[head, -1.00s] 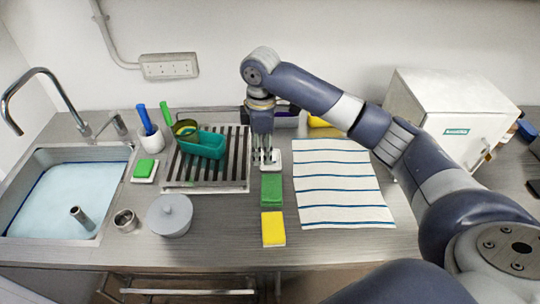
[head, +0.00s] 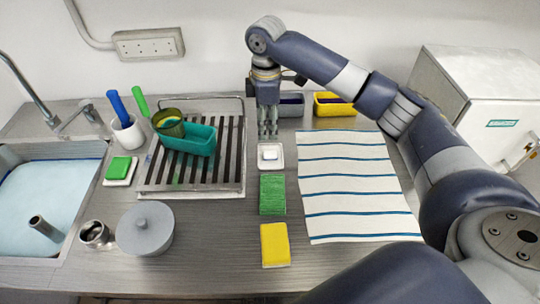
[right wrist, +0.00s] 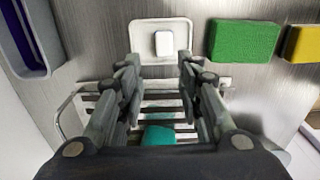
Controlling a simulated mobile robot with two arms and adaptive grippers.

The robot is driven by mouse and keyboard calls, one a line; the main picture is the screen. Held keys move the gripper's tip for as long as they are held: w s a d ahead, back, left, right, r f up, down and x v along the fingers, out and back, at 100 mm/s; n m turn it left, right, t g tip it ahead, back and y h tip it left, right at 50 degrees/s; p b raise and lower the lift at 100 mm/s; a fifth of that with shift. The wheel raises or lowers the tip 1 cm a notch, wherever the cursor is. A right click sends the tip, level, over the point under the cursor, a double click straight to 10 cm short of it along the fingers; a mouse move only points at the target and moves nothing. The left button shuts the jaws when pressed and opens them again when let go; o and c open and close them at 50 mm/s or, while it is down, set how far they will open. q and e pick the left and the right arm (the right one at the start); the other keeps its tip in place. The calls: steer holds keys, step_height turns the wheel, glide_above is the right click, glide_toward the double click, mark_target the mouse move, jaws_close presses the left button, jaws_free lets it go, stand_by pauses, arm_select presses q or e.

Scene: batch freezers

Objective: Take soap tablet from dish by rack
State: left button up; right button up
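A small white soap tablet (head: 270,154) lies in a white square dish (head: 271,167) just right of the rack (head: 239,180). My right gripper (head: 268,133) points down at the back of that dish, above the counter and apart from the tablet. In the right wrist view the tablet (right wrist: 164,43) sits in the dish (right wrist: 145,29) beyond the fingertips. The two fingers of my right gripper (right wrist: 158,60) are spread, with nothing between them. My left gripper is in neither view.
A green sponge (head: 272,195) and a yellow sponge (head: 275,245) lie in front of the dish. A striped towel (head: 350,178) is to the right. A teal tub (head: 190,140) stands on the rack. A grey bin (head: 291,105) and a yellow bin (head: 333,104) stand behind.

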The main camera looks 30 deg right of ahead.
mark_target(268, 154)
steer(key=f, duration=0.4)
steer(key=shift+s+a+p, duration=0.1)
steer(key=shift+s+p, duration=0.25)
step_height(268, 154, down, 5)
steer(key=shift+s+f+p, duration=0.1)
steer(key=shift+p, duration=0.85)
steer(key=shift+f, duration=0.2)
steer(key=c, duration=0.7)
